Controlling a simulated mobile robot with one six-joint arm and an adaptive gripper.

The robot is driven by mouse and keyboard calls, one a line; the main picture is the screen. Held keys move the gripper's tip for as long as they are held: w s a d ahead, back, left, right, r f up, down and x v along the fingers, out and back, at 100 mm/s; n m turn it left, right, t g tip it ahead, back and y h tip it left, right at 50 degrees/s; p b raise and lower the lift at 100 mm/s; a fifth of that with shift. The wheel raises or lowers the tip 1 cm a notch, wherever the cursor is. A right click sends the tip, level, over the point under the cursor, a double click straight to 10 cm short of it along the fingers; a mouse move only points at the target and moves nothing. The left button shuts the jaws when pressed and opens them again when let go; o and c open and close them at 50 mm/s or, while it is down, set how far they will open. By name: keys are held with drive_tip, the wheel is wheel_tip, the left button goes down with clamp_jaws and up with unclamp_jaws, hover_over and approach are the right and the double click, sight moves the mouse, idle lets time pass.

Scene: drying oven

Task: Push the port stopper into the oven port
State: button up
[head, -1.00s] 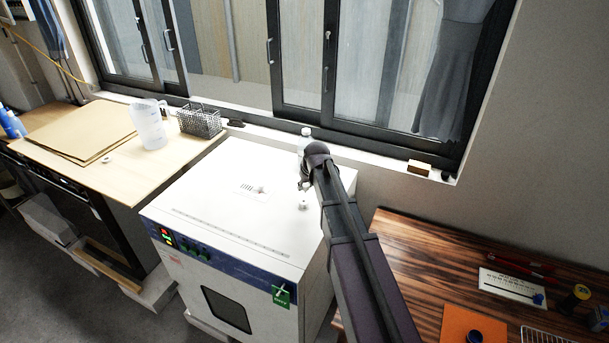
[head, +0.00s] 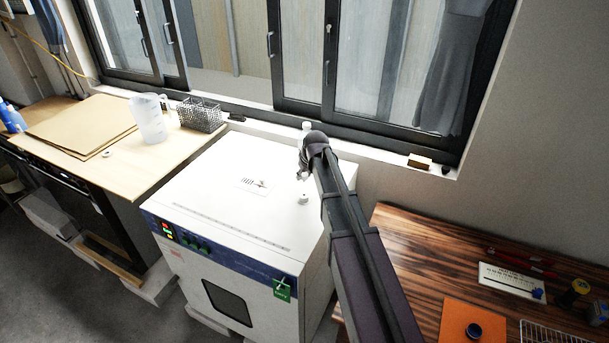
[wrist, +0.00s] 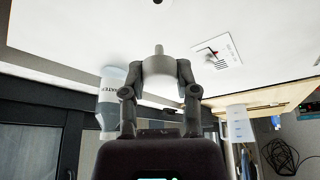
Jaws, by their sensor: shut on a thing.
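My gripper (wrist: 158,85) is shut on the port stopper (wrist: 159,68), a pale grey round body with a narrower grey tip pointing away from the gripper. In the head view my gripper (head: 303,170) is above the back right of the white oven's top (head: 225,200), and my arm partly covers that corner. The oven port (head: 303,198) is a small round fitting with a dark centre, just nearer the camera than my gripper. A dark spot at the top edge of the wrist view (wrist: 158,1) may be this port. The stopper appears apart from it.
A water bottle (wrist: 112,88) stands close beside my gripper, near the window. A printed card with a dial-like mark (wrist: 215,54) lies on the oven top. A wire basket (head: 200,115) and a jug (head: 149,120) stand on the left bench. A wooden table (head: 400,255) is at right.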

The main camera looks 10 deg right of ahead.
sight(303, 193)
drive_tip(key=shift+f+b, duration=2.6)
drive_tip(key=shift+f, duration=0.15)
drive_tip(key=shift+f+b, duration=1.1)
idle(1.5)
drive_tip(key=o, duration=0.8)
drive_tip(key=o, duration=0.3)
drive_tip(key=shift+r, duration=0.1)
drive_tip(key=shift+r+p, duration=3.4)
drive_tip(key=shift+p, duration=0.15)
